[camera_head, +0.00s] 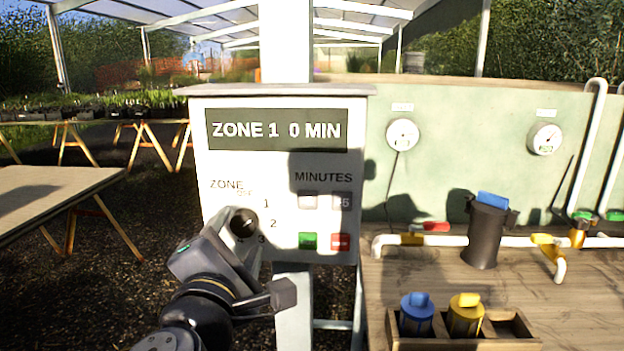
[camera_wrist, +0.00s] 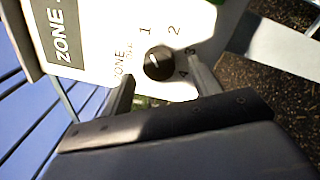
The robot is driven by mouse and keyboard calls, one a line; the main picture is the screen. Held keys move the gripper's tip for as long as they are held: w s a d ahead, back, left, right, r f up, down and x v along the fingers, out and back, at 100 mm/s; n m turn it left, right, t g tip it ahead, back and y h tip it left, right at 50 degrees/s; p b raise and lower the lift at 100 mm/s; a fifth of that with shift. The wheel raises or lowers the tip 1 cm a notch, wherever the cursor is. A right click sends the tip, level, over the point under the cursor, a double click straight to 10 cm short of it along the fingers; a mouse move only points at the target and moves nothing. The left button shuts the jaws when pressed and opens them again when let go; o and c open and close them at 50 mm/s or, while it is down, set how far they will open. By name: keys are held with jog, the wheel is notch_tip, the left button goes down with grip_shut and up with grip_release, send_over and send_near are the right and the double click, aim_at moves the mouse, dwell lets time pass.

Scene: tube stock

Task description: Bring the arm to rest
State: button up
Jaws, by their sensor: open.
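My arm reaches up from the bottom of the head view, and my gripper (camera_head: 252,262) is in front of the lower left of a white control box (camera_head: 225,165). In the wrist view my gripper (camera_wrist: 163,82) is open and empty. Its two fingers are on either side of the black zone knob (camera_wrist: 158,62), with nothing gripped. The knob (camera_head: 243,222) shows just above my gripper in the head view. I cannot tell whether the fingers touch it. The box display (camera_head: 276,130) reads ZONE 1 0 MIN.
Below MINUTES are two pale buttons, a green button (camera_head: 308,241) and a red button (camera_head: 340,242). At right, a wooden bench (camera_head: 400,290) bears pipes, a black holder (camera_head: 487,232) and a wooden caddy (camera_head: 455,344) with blue and yellow cartridges. A table (camera_head: 50,190) stands left.

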jog(key=shift+w+r, duration=0.1)
jog(key=shift+w, duration=1.2)
jog(key=shift+s, duration=0.15)
